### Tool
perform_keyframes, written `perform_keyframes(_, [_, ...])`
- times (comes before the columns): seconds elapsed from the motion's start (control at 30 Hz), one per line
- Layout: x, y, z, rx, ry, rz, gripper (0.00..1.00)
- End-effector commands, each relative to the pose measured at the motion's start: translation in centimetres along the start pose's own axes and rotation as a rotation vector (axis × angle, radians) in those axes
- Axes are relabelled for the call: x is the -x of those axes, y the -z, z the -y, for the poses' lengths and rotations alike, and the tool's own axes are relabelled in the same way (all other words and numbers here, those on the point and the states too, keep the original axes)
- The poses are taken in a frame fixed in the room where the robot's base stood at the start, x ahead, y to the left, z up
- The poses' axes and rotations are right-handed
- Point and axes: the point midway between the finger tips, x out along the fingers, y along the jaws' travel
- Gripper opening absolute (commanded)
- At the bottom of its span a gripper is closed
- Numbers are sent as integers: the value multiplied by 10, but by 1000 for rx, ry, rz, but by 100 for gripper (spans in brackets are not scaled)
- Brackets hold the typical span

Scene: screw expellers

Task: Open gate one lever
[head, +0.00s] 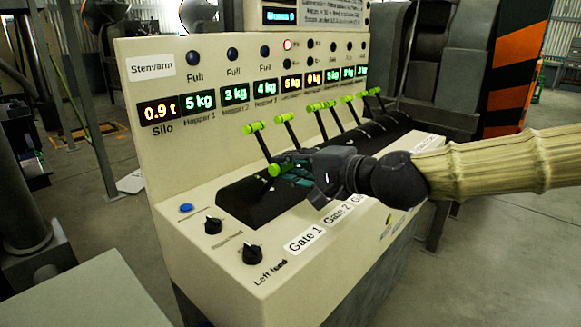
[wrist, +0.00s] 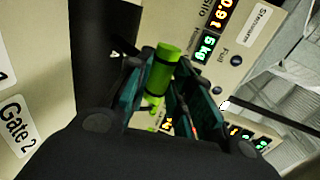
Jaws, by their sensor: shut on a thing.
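A green lever handle (head: 275,170) shows at the left side of my gripper (head: 292,168), low over the black slotted strip. It is the lever closest to the front-left end, near the "Gate 1" label (head: 305,240). In the wrist view the green handle (wrist: 162,68) sits between the two fingers of my gripper (wrist: 160,85), which are shut on it. Its stem is mostly hidden by my gripper. Other green-handled levers stand upright behind, such as the one with this handle (head: 255,127) and the following one (head: 284,117).
The cream console has a lit display panel (head: 220,95) behind the levers. Two black knobs (head: 213,225) and a blue button (head: 186,208) are on its front-left top. The "Gate 2" label (head: 338,215) lies beneath my wrist. Open floor shows at the right.

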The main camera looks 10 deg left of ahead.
Motion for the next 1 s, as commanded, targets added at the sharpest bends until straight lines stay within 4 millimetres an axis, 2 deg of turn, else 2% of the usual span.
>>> perform_keyframes(0.03, [1, 6, -3, -7, -1, -11, 0])
perform_keyframes(0.1, [1, 6, -4, -7, -2, -11, 0])
perform_keyframes(0.13, [1, 6, -4, -7, -3, -11, 24])
perform_keyframes(0.23, [0, 6, -5, -8, -4, -10, 42])
perform_keyframes(0.67, [0, 0, -3, -3, -4, 2, 43])
perform_keyframes(0.87, [17, 1, -3, -4, -3, 0, 43])
perform_keyframes(1.0, [37, 2, -3, -4, -2, -1, 43])
